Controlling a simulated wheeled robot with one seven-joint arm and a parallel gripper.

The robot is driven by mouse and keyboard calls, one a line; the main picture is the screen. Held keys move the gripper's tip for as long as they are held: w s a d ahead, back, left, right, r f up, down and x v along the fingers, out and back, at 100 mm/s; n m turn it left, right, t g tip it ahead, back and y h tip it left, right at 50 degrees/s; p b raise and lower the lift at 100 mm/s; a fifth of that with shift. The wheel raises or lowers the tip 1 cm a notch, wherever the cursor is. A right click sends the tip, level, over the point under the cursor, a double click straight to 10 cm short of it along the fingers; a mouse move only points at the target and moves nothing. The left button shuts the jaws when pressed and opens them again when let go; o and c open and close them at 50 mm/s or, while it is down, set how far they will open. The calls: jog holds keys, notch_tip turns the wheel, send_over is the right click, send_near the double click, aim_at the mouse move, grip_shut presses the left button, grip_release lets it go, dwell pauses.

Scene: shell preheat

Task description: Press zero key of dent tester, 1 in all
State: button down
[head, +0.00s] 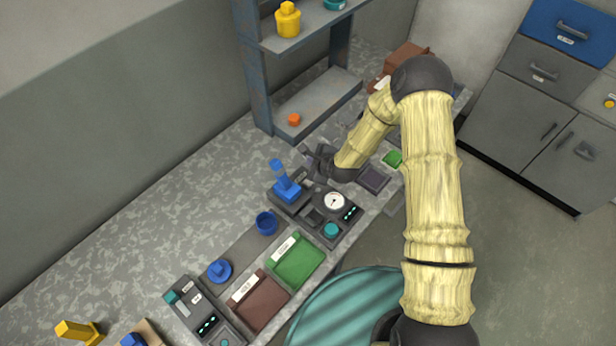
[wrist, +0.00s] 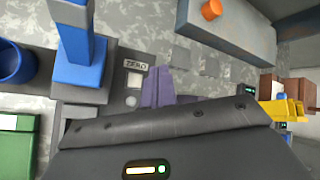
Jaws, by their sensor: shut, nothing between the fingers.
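The dent tester (head: 318,222) stands on the speckled bench, a dark unit with a round dial, a green display and a teal knob. A blue upright part (head: 285,183) rises at its left end; this part also shows in the wrist view (wrist: 78,50). The ZERO label (wrist: 136,65) is readable in the wrist view, with a small pale key (wrist: 132,101) below it. My gripper (head: 318,160) is at the tester's far end; its purplish fingers show in the wrist view (wrist: 167,87), shut and empty, just right of the key. Contact cannot be told.
A blue cup (head: 266,223) stands left of the tester. Green (head: 297,262) and brown (head: 258,300) trays lie near the front edge. A metal shelf (head: 318,105) with an orange piece (head: 294,120) stands behind my gripper. A purple pad (head: 373,179) lies to its right.

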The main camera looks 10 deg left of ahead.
aim_at(310, 185)
jog(key=shift+a+f+m, duration=0.2)
jog(key=shift+a+m, duration=0.05)
jog(key=shift+m, duration=0.05)
jog(key=shift+f+b, duration=3.05)
jog(key=shift+f, duration=1.35)
jog(key=shift+f, duration=0.1)
jog(key=shift+f+b, duration=0.35)
jog(key=shift+b, duration=0.1)
jog(key=shift+f+b, duration=0.4)
jog(key=shift+r, duration=0.1)
jog(key=shift+r+p, duration=0.5)
jog(key=shift+r, duration=0.3)
